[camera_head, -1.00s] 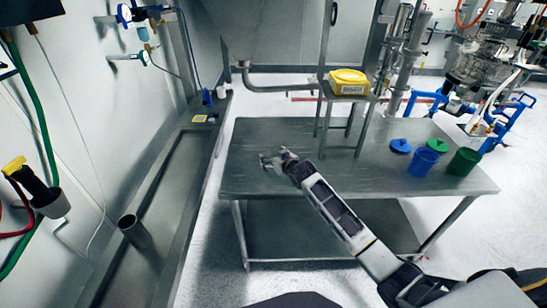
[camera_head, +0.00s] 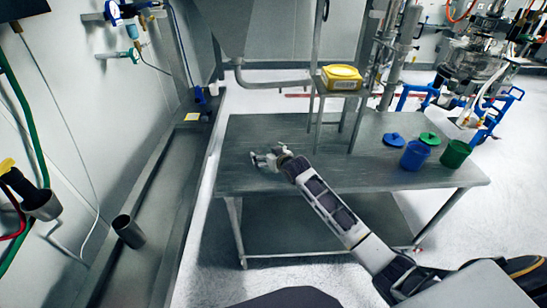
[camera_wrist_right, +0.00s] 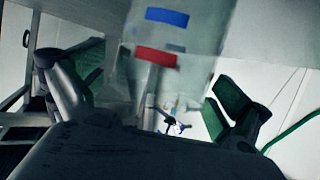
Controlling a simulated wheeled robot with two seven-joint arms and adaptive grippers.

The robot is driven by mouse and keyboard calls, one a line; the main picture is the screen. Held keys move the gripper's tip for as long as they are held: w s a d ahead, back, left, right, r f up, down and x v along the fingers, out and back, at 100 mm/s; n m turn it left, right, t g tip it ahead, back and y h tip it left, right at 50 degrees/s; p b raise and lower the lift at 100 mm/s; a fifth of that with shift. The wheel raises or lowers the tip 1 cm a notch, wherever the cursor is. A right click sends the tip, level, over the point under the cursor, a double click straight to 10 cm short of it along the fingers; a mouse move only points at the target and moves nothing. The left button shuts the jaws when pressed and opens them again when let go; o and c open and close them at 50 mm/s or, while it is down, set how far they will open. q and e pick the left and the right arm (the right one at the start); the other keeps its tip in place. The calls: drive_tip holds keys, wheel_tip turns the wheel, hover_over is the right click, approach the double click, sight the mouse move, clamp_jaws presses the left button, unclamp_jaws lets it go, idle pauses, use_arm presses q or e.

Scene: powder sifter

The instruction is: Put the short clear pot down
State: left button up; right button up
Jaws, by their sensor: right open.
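My right gripper (camera_head: 265,159) is at the left part of the steel table (camera_head: 236,180), its arm coming in from the lower right. In the right wrist view, a clear pot (camera_wrist_right: 190,45) with a blue and a red mark stands between the fingers of this open gripper (camera_wrist_right: 162,88). A gap shows between the pot and the right-hand finger; I cannot tell whether the left-hand finger touches it. In the head view the pot is too faint to make out, so its contact with the table cannot be told. My left gripper is not in view.
A blue pot (camera_head: 415,156) and a green pot (camera_head: 455,154) stand at the table's right, with a blue lid (camera_head: 393,139) and a green lid (camera_head: 430,138) behind them. A yellow container (camera_head: 342,78) sits on a raised stand.

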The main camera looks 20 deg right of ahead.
drive_tip(key=v, duration=1.2)
idle(0.5)
idle(0.6)
